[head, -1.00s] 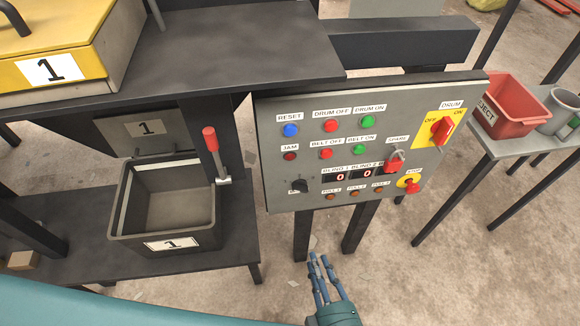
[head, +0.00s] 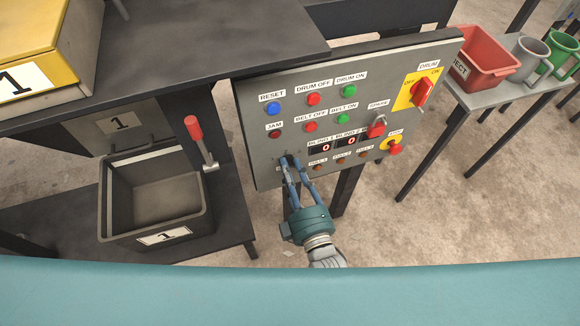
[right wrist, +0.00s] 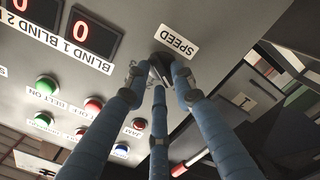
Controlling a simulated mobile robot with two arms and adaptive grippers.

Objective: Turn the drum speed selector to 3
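The speed selector is a small black knob (right wrist: 162,66) under the label SPEED (right wrist: 177,42) in the right wrist view, where the panel appears upside down. My right gripper (right wrist: 160,75) has its three blue fingertips around this knob, very close to it. I cannot tell whether they press on it. In the head view the right gripper (head: 290,158) reaches the lower left of the grey control panel (head: 258,110), and its fingers hide the knob and its label. The knob's setting cannot be read. My left gripper is not in view.
Beside the selector are the two blind displays (head: 326,147), with several buttons above and a red emergency stop (head: 394,147) to the right. The red drum switch (head: 422,92) is at upper right. A red-handled lever (head: 195,130) and a grey bin (head: 155,195) stand left of the panel.

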